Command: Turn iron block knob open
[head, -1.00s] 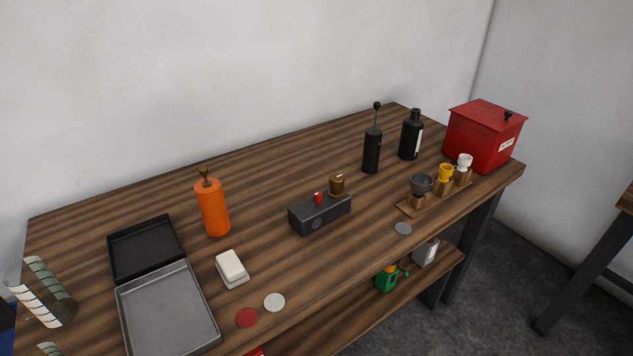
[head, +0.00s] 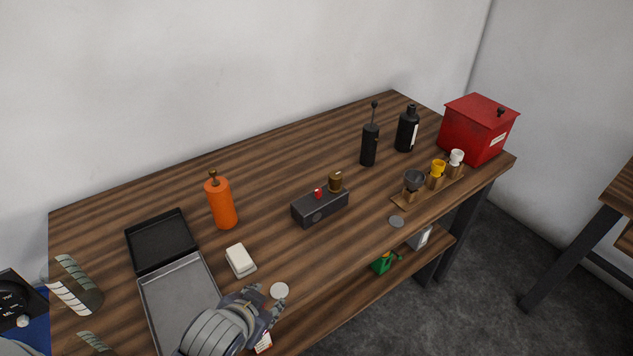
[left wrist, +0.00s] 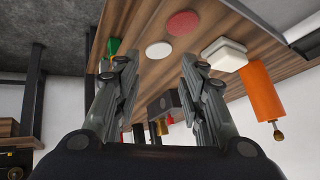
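The dark iron block (head: 320,208) lies on the wooden table near the middle. A small red knob (head: 318,193) and a brass-brown cap (head: 336,181) are on its top, and a round disc shows on its front face. In the left wrist view the block (left wrist: 163,104) appears upside down beyond the fingers. My left gripper (head: 265,304) is over the table's front edge, to the front left of the block and apart from it. Its fingers in the left wrist view (left wrist: 156,62) are spread with nothing between them. My right gripper is not in view.
An orange bottle (head: 221,203), a white block (head: 240,260) and black and grey trays (head: 161,242) are left of the iron block. The table behind the block is clear.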

